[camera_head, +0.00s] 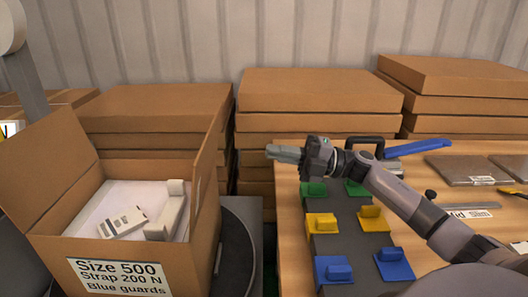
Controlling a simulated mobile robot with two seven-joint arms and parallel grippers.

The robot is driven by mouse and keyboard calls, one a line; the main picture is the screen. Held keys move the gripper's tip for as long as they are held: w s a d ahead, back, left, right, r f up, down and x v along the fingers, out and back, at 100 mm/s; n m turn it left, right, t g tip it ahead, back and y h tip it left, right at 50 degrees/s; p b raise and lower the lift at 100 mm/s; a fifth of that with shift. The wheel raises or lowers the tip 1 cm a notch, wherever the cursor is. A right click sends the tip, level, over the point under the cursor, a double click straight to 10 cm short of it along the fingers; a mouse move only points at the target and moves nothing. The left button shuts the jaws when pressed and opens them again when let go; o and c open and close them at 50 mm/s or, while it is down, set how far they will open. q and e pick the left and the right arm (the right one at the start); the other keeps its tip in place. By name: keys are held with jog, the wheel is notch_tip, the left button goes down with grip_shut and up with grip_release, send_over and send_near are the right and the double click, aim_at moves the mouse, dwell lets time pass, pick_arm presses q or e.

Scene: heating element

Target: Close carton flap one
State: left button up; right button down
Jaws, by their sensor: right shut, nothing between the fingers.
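An open cardboard carton (142,262) stands at the lower left with a label reading Size 500, Strap 200 N, Blue guards. Its left flap (48,168) leans outward to the left. Its right flap (208,150) stands roughly upright. White parts (122,222) lie inside the carton on a pale lining. My right gripper (270,152) is shut and empty, pointing left, to the right of the right flap and apart from it. My left gripper is not in view. Which flap is flap one, I cannot tell.
A wooden table (290,190) at the right holds a dark board (340,222) with green, yellow and blue blocks, a blue-handled tool (418,148) and grey plates (465,170). Stacked flat cartons (318,92) line the back. A dark round surface (236,235) is beside the carton.

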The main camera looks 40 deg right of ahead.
aim_at(208, 140)
jog(key=p+x, duration=0.2)
jog(key=x, duration=0.9)
jog(key=shift+r, duration=0.1)
jog(key=shift+w+a+p, duration=0.3)
jog(key=shift+w+a, duration=0.1)
jog(key=shift+a, duration=0.05)
